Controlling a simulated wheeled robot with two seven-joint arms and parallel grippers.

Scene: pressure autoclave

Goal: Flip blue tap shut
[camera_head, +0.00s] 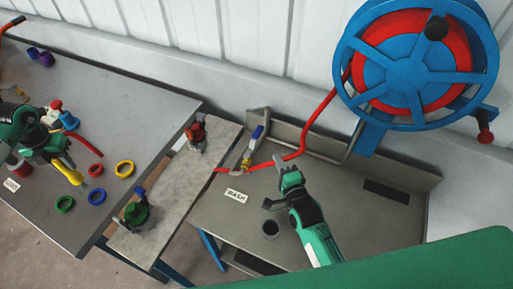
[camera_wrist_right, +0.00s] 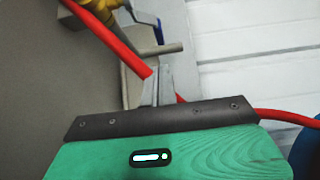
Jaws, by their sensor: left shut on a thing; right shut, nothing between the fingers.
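The blue tap (camera_head: 257,132) is a blue lever on a brass-coloured valve above the sink bench. Its blue lever also shows at the top of the right wrist view (camera_wrist_right: 145,14), beside the yellow body. My right gripper (camera_head: 279,161) is shut and empty, to the right of and below the tap, apart from it. The red hose (camera_wrist_right: 108,38) runs right by its fingers; I cannot tell whether they touch. My left gripper (camera_head: 58,156) is over the left table, shut on what looks like a yellow piece (camera_head: 68,172), partly hidden by the gripper.
A blue and red hose reel (camera_head: 415,60) hangs on the wall at right. The sink bench (camera_head: 215,225) carries a WASH label and a dark round hole. A narrow board (camera_head: 165,205) bears red and green fittings. Coloured rings lie on the left table (camera_head: 130,90).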

